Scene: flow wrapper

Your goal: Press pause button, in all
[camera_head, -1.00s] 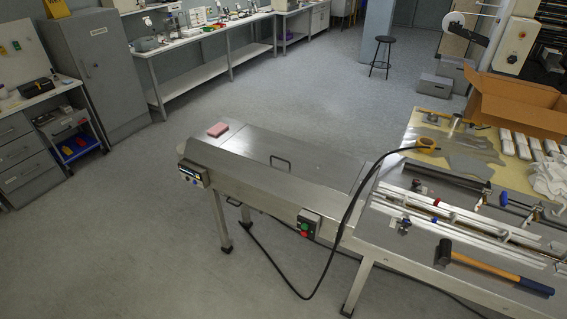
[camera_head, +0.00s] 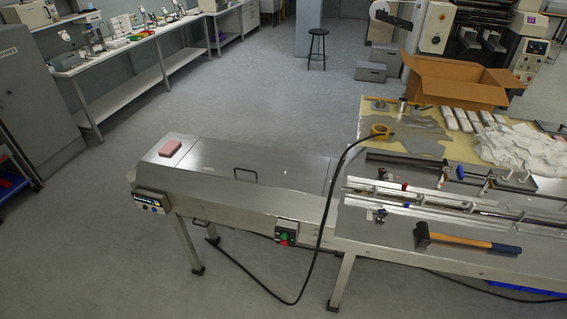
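The flow wrapper (camera_head: 250,202) is a long steel machine running from the left middle to the right edge of the head view. A small control panel (camera_head: 152,201) with a display and dark buttons is on its front at the left end. A second box (camera_head: 286,232) with a green and a red button is on the front near the middle. I cannot make out which button is the pause button. Neither of my grippers shows in the head view.
A black cable (camera_head: 322,225) loops from the machine top down to the floor. A hammer (camera_head: 465,241) and rails lie on the right part. A pink block (camera_head: 170,148) sits on the left end. A cardboard box (camera_head: 455,82) stands behind. The floor (camera_head: 90,250) in front is clear.

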